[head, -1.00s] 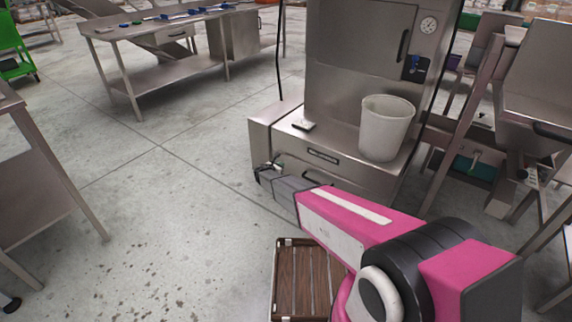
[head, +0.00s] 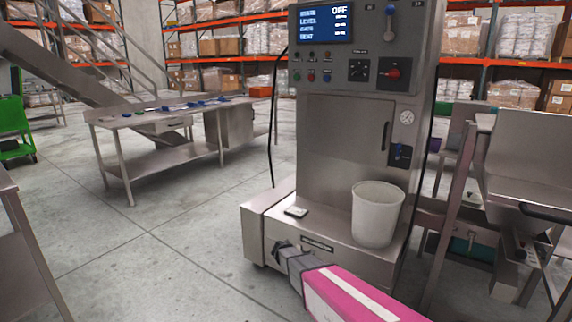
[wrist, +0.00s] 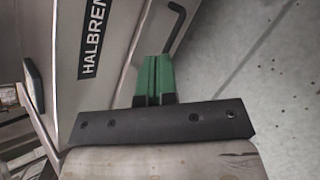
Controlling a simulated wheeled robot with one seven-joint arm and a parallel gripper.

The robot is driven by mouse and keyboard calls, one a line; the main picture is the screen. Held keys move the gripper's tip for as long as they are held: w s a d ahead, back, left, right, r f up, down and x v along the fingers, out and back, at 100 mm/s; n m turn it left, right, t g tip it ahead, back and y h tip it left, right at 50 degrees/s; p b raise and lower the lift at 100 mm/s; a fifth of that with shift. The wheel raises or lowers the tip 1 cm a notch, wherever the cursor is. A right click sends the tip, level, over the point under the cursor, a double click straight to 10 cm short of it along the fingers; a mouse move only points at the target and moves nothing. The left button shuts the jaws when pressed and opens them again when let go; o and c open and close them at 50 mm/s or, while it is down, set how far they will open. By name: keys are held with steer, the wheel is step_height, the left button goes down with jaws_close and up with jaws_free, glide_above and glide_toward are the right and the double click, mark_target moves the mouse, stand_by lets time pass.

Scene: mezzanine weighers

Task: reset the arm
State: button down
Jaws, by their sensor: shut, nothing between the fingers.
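My gripper (head: 281,247) is at the end of my pink arm in the head view, in front of the lower front of a steel machine (head: 345,150). In the wrist view its two green fingers (wrist: 153,78) are together, with nothing between them. They point toward the floor and the edge of a steel panel labelled "HALBREN" (wrist: 94,38). In the head view I cannot tell whether the gripper touches the machine's front.
A white bucket (head: 377,215) and a small dark-edged flat item (head: 296,211) stand on the machine's ledge. A steel table (head: 165,125) stands at the back left, a steel hopper stand (head: 520,170) at the right. The floor (head: 165,250) at left is clear.

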steer(key=s+d+r+m+g+y, duration=0.1)
steer(key=s+d+r+m+y, duration=0.1)
steer(key=s, duration=0.6)
steer(key=s+d+r+m+g+y, duration=0.2)
steer(key=s+d+r+m+y, duration=0.1)
steer(key=s+d+r+m, duration=0.2)
steer(key=s+d+r+m+g+y, duration=0.2)
steer(key=s+d+r+m+y, duration=0.1)
steer(key=s+r+m, duration=0.4)
steer(key=s+m, duration=0.3)
steer(key=s, duration=0.3)
steer(key=shift+d, duration=0.2)
steer(key=shift+r, duration=0.1)
